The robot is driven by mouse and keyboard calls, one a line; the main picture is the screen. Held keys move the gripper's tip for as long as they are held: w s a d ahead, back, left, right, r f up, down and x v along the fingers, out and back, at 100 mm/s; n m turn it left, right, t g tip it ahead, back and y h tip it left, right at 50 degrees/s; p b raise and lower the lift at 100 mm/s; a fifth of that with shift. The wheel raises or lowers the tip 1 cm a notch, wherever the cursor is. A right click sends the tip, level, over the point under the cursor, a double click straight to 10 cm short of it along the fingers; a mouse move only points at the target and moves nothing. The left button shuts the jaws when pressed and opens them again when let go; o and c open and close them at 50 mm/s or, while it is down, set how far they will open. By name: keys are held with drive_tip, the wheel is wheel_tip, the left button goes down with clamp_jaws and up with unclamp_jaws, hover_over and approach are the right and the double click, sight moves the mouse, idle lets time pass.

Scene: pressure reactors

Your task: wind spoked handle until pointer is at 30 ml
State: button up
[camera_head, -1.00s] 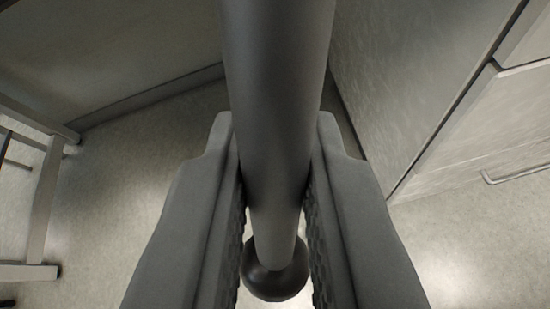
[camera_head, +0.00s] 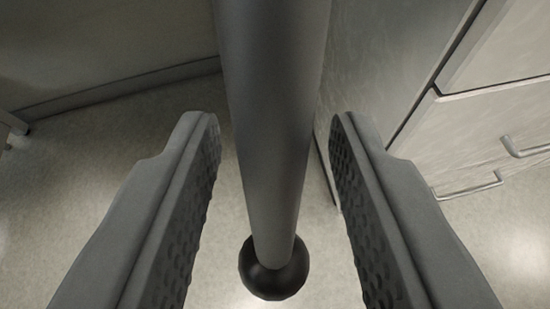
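A thick grey rod (camera_head: 272,110), which looks like one spoke of the handle, runs down from the top middle of the view. It ends in a round black knob (camera_head: 274,268). My gripper (camera_head: 274,140) is open, with one finger on each side of the rod. A clear gap shows between each finger and the rod, so neither touches it. The textured inner pads face the rod. The handle's hub, its other spokes, the pointer and the volume scale are not in view.
A cabinet with drawers and bar handles (camera_head: 467,188) stands at the right. A wall (camera_head: 110,50) with a skirting edge is at the upper left. A bit of a pale frame (camera_head: 12,124) shows at the left edge. Pale floor (camera_head: 70,190) lies below, clear.

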drive_tip(key=v, duration=1.7)
drive_tip(key=shift+s, duration=0.15)
drive_tip(key=shift+r, duration=0.1)
idle(0.8)
drive_tip(key=w+d+r+t+y, duration=0.3)
drive_tip(key=d+r, duration=0.6)
drive_tip(key=r, duration=0.2)
drive_tip(key=w+d+r+t+y, duration=0.2)
drive_tip(key=w+d+r+y, duration=0.1)
drive_tip(key=d+r, duration=0.75)
drive_tip(key=s+d+r+n+h, duration=0.1)
drive_tip(key=s+d+r+n, duration=0.1)
drive_tip(key=s+d, duration=0.6)
drive_tip(key=s+d+r+n+h, duration=0.1)
drive_tip(key=s+d+r+h, duration=0.1)
drive_tip(key=s+d, duration=0.6)
drive_tip(key=shift+s+d+r+n, duration=0.3)
drive_tip(key=shift+d+r+n, duration=0.1)
drive_tip(key=shift+d, duration=1.3)
